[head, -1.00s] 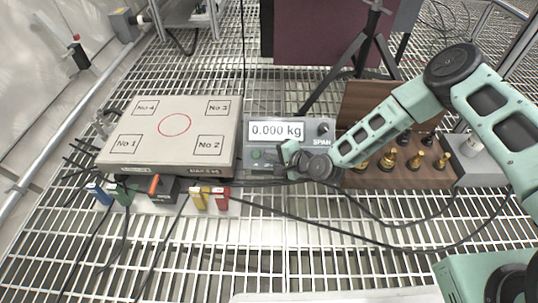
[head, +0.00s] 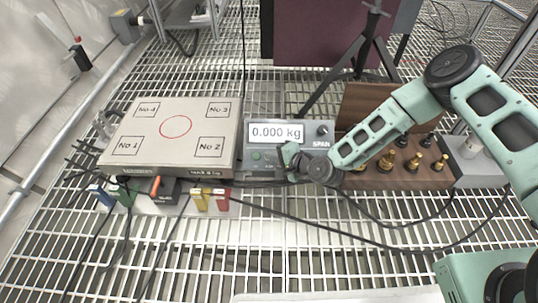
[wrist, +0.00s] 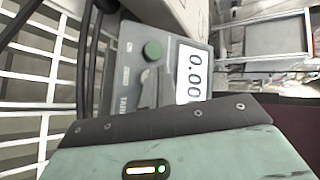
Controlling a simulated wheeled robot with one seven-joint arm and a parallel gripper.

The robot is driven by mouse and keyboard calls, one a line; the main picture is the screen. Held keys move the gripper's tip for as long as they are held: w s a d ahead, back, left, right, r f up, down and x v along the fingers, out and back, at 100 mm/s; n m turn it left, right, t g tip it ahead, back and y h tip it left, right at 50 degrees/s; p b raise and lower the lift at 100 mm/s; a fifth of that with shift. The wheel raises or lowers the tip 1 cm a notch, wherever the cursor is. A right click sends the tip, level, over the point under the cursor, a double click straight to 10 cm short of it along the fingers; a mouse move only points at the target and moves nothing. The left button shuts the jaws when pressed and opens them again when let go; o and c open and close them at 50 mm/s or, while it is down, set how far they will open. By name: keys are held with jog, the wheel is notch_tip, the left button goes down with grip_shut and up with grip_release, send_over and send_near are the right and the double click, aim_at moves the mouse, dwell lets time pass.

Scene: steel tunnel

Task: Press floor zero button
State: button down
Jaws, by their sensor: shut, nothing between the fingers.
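The grey scale indicator (head: 318,133) stands on the grating and its display (head: 276,132) reads "0.000 kg". A round green button (head: 256,155) is on its panel below the display. In the wrist view the green button (wrist: 153,51) shows clear beside the display (wrist: 193,76). My gripper (head: 284,158) is shut and empty, at the lower part of the panel, right of the green button. In the wrist view its grey fingertips (wrist: 148,90) lie over the panel near small lettering. They hide what is under them; I cannot tell whether they touch the panel.
The weighing platform (head: 205,125) with numbered squares stands left of the indicator. A wooden box (head: 415,178) with brass weights stands to the right, beneath my arm. Cables and coloured blocks (head: 222,198) lie in front. A tripod (head: 355,65) stands behind.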

jog(key=shift+s+r+p, duration=0.8)
jog(key=shift+r+p, duration=0.35)
jog(key=shift+s+r+p, duration=0.75)
jog(key=shift+r+p, duration=0.35)
jog(key=shift+p, duration=0.05)
